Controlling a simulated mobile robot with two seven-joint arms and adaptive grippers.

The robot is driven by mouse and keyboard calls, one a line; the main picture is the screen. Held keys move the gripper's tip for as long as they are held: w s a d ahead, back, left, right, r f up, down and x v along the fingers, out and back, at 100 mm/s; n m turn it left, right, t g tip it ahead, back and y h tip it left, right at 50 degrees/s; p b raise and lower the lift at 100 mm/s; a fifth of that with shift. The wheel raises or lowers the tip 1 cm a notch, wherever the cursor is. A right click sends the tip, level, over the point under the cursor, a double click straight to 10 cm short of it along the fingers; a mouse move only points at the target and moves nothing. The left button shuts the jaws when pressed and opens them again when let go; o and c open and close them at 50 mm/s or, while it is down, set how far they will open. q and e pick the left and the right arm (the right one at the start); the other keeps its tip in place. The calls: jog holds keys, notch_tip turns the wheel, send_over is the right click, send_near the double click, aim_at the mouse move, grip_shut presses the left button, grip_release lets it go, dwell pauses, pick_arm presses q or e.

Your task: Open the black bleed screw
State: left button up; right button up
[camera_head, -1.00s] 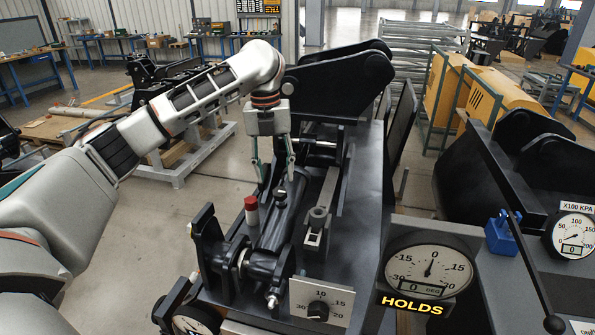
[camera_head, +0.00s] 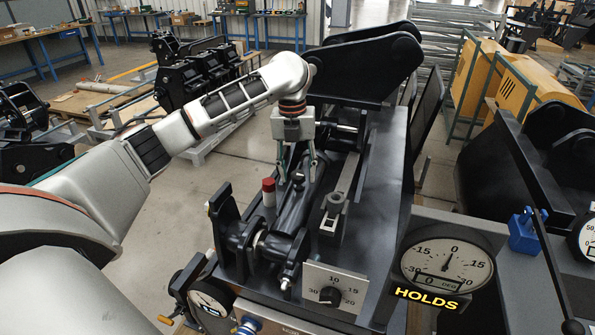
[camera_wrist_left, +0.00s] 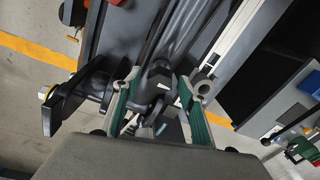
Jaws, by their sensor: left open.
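The black bleed screw (camera_head: 298,179) is a small dark knob standing on the black cylinder of the coupler rig. It also shows in the left wrist view (camera_wrist_left: 160,76) as a dark head between my finger tips. My left gripper (camera_head: 298,176) comes down from above with its green-sided fingers apart, one on each side of the screw. In the left wrist view the fingers (camera_wrist_left: 165,88) look open, with a gap between each and the screw head. Whether either finger touches the screw is unclear. My right gripper is not in view.
A red-capped post (camera_head: 269,191) stands just left of the cylinder. A grey block with a round top (camera_head: 333,212) stands to the right. In front are a dial plate (camera_head: 333,290) and an angle gauge (camera_head: 447,266) reading 0 above a "HOLDS" sign. A black lever (camera_head: 535,215) slants at the right.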

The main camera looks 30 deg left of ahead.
pick_arm(q)
jog(key=c, duration=1.1)
